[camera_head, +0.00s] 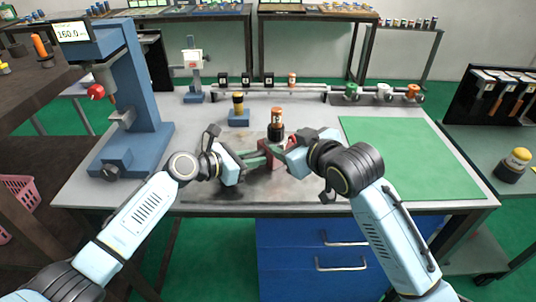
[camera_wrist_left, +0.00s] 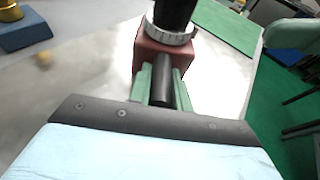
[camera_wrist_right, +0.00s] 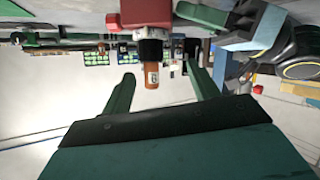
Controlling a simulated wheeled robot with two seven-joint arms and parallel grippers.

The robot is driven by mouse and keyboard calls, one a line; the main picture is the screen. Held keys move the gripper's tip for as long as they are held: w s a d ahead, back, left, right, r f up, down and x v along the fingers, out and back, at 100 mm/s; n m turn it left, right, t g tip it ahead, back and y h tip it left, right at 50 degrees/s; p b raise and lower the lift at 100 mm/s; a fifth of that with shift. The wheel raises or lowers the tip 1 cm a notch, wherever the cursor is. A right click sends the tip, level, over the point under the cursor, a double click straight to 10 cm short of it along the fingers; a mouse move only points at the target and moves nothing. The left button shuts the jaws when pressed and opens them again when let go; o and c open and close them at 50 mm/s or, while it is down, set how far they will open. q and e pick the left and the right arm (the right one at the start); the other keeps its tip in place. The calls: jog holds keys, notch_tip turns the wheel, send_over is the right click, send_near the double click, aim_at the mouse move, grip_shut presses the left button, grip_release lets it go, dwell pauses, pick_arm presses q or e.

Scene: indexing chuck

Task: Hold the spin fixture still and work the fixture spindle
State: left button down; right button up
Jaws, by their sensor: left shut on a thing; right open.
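The spin fixture is a red block (camera_head: 269,153) on the bench, also seen in the left wrist view (camera_wrist_left: 152,53). A silver knurled ring (camera_wrist_left: 168,36) sits on it. The fixture spindle (camera_head: 277,124) stands upright above, black below and orange on top; it shows inverted in the right wrist view (camera_wrist_right: 152,73). My left gripper (camera_head: 254,158) is shut on a black bar (camera_wrist_left: 165,90) that sticks out from the block, its green fingers on either side. My right gripper (camera_wrist_right: 158,85) is open. In its view the spindle shows between the fingers, with gaps on both sides.
A blue press (camera_head: 130,110) stands at the left, with a small stand (camera_head: 193,75) behind. A rail (camera_head: 260,94) runs along the back. A green mat (camera_head: 410,155) is clear at right.

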aim_at(275, 132)
pick_arm(q)
jog(key=shift+s+f, duration=0.1)
jog(key=shift+f, duration=0.15)
pick_arm(e)
jog(key=w+a+f, duration=0.1)
jog(key=w, duration=0.2)
jog(key=w+a+f+m, duration=0.1)
jog(key=w, duration=0.3)
jog(key=w+a+f+m, duration=0.1)
jog(key=w+a+f, duration=0.1)
jog(key=w, duration=0.1)
jog(key=shift+w+f, duration=0.1)
jog(key=shift+w, duration=0.3)
jog(key=c, duration=1)
jog(key=shift+c, duration=0.2)
jog(key=shift+m, duration=0.4)
jog(key=shift+d+m+t+h, duration=0.1)
jog(key=shift+m+t+h, duration=0.4)
jog(key=shift+m+h, duration=1)
jog(key=o, duration=1)
jog(key=shift+d, duration=0.15)
